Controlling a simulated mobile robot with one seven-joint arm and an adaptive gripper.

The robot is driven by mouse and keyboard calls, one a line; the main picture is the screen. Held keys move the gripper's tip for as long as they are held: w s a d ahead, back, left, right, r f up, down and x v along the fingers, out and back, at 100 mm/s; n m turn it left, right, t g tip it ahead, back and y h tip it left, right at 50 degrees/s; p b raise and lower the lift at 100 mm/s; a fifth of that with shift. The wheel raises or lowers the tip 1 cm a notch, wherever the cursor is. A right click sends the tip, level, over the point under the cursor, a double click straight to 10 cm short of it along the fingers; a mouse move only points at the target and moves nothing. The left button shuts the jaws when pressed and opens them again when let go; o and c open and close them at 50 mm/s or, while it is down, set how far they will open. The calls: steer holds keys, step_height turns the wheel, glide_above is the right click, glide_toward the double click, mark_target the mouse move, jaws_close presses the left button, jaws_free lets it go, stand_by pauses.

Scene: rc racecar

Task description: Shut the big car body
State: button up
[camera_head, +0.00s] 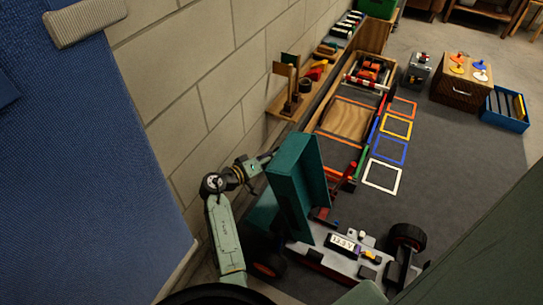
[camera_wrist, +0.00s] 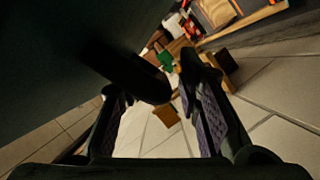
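The big car's teal body (camera_head: 298,185) stands tipped up, open, in the head view. A dark rounded edge reaches between the fingers from a large dark surface at upper left, probably the body. I cannot tell whether they touch.
A block wall (camera_head: 190,110) runs close behind my arm. A wooden shelf (camera_head: 285,104) with small flags is fixed along it. Coloured squares (camera_head: 388,150) mark the dark mat beyond the car. A wooden crate (camera_head: 458,92) and blue tray (camera_head: 504,112) stand farther right.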

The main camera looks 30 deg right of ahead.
steer(key=shift+c, duration=0.5)
jaws_close()
stand_by(0.5)
